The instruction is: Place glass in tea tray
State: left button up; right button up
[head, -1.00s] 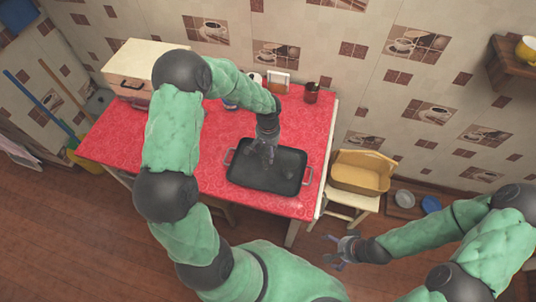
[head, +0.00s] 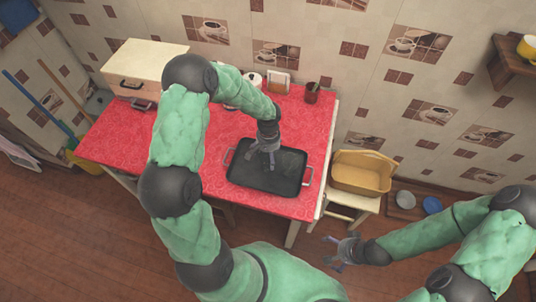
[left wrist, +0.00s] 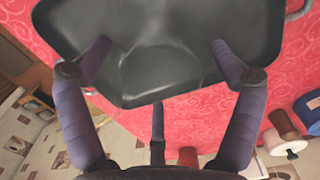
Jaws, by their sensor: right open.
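The dark grey tea tray (head: 236,178) with side handles lies on the red table. My left gripper (head: 262,158) is above the tray. In the left wrist view its fingers (left wrist: 158,78) are spread wide apart. A faint, see-through glass (left wrist: 160,72) shows between the spread fingers, against the floor of the tray (left wrist: 60,22). No finger visibly touches it. In the head view the glass is too faint to make out clearly. My right gripper (head: 340,253) is open and empty, away from the table at the lower right.
The red-covered table (head: 215,140) is bare left of the tray. A cream box (head: 140,62) stands at its back left. A dark red cup (head: 312,92) and a framed card (head: 279,82) stand along the back. A yellow basket (head: 362,172) sits on a stool to the right.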

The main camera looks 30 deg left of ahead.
pick_arm(q)
jog(key=shift+r, duration=0.1)
notch_tip(320, 180, up, 12)
jog(key=p, duration=0.2)
jog(key=shift+w, duration=0.3)
jog(key=shift+a, duration=0.1)
